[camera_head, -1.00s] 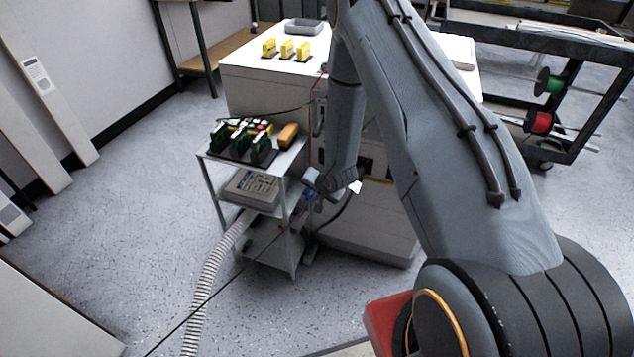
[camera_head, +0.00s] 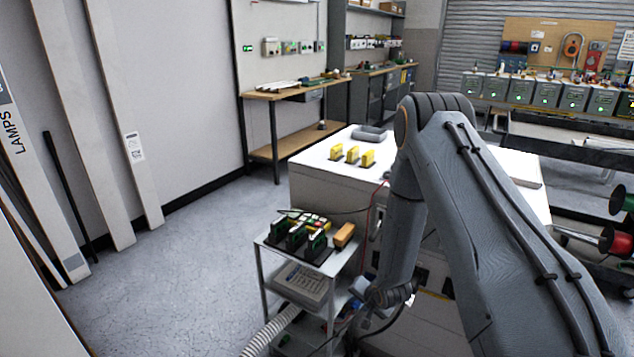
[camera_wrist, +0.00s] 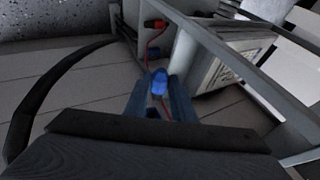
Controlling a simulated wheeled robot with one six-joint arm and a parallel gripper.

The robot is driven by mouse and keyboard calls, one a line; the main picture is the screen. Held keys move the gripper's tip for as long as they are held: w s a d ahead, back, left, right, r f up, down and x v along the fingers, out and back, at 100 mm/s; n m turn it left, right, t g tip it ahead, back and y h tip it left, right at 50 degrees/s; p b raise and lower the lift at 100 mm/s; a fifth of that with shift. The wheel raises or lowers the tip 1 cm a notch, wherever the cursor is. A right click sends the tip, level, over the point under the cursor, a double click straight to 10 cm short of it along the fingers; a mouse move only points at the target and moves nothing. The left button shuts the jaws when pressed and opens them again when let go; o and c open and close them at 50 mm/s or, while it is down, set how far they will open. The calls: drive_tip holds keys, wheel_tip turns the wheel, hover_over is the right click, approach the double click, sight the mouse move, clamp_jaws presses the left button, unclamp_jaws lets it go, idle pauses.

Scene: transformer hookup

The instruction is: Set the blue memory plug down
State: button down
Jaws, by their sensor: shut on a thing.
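The blue memory plug (camera_wrist: 159,82) is between the fingertips of my gripper (camera_wrist: 160,95) in the wrist view. My gripper is shut on it. In the head view my gripper (camera_head: 358,290) is low, beside the right side of the small grey cart, and the plug is too small to make out there. A red lead shows just beyond the plug in the wrist view, and I cannot tell whether it touches it.
The cart (camera_head: 262,262) holds green-and-black modules (camera_head: 297,236) and an orange block (camera_head: 344,235) on top, with a grey box (camera_head: 303,281) below. A white cabinet (camera_head: 325,188) with yellow blocks (camera_head: 352,155) stands behind. Cart posts are close to my gripper.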

drive_tip(key=s+d+r+n+g+y+p, duration=0.1)
drive_tip(key=s+r+n, duration=0.3)
drive_tip(key=s+r, duration=0.4)
drive_tip(key=s+r+n+g+y+p, duration=0.2)
drive_tip(key=s+r+n+y+p, duration=0.1)
drive_tip(key=s+r, duration=0.5)
wheel_tip(320, 180, up, 3)
drive_tip(key=shift+s+d+n+p, duration=0.35)
drive_tip(key=shift+n+p, duration=0.25)
drive_tip(key=shift+n, duration=0.4)
